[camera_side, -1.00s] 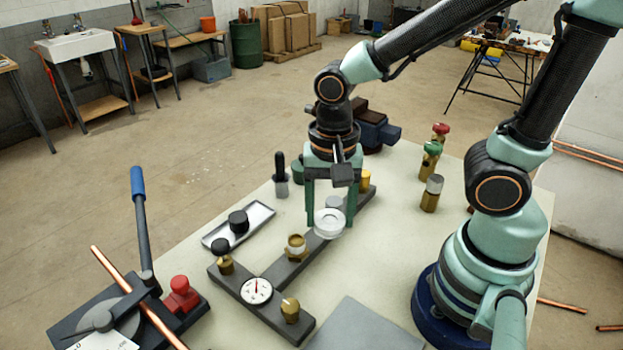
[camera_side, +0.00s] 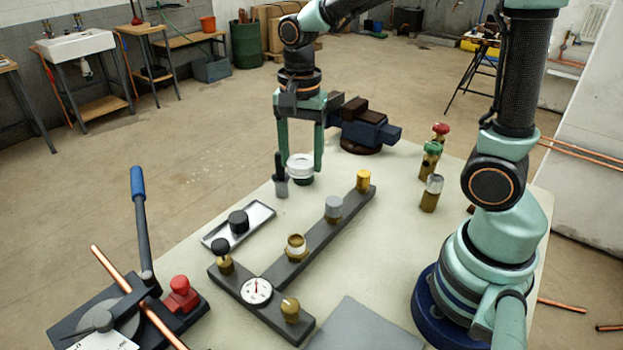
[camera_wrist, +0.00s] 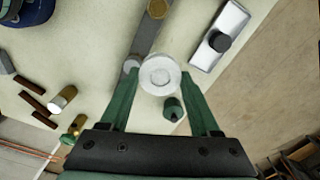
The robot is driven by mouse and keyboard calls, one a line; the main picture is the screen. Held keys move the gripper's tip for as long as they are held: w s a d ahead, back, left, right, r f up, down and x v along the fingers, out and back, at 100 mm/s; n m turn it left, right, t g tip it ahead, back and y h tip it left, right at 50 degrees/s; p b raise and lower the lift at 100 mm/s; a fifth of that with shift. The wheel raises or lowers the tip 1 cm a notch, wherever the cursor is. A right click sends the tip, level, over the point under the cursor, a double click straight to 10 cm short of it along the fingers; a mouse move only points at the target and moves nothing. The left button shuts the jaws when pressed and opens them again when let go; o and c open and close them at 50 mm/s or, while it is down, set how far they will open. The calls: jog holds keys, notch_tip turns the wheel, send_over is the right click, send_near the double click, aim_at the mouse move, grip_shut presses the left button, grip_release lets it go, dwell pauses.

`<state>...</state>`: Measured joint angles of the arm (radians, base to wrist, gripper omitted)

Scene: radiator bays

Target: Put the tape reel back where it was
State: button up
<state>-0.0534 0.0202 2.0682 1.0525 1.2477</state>
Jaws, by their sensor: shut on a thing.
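The white tape reel (camera_side: 299,162) is between the two green fingers of my gripper (camera_side: 301,172), which is shut on it. In the side view it appears above the table's far left part, just right of a black-handled tool with a grey base (camera_side: 281,180). The wrist view shows the reel (camera_wrist: 160,75) from above, between the fingertips. A green cylinder (camera_wrist: 173,108) shows close below the reel in that view; in the side view the reel mostly hides it. I cannot tell whether the reel touches anything below.
A dark manifold bar (camera_side: 270,270) carries several brass and grey fittings and a gauge (camera_side: 257,290). A metal tray (camera_side: 262,214) holds a black knob (camera_side: 238,221). Bare tabletop lies between bar and bottles.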

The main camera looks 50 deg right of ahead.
jog(key=w+d+r+m, duration=0.2)
jog(key=w+d+m, duration=0.1)
jog(key=w+d, duration=0.65)
jog(key=m, duration=0.3)
send_over(329, 166)
notch_tip(329, 166, down, 19)
jog(key=shift+f, duration=0.15)
jog(key=shift+f, duration=0.1)
jog(key=o, duration=1)
jog(key=shift+c, duration=0.2)
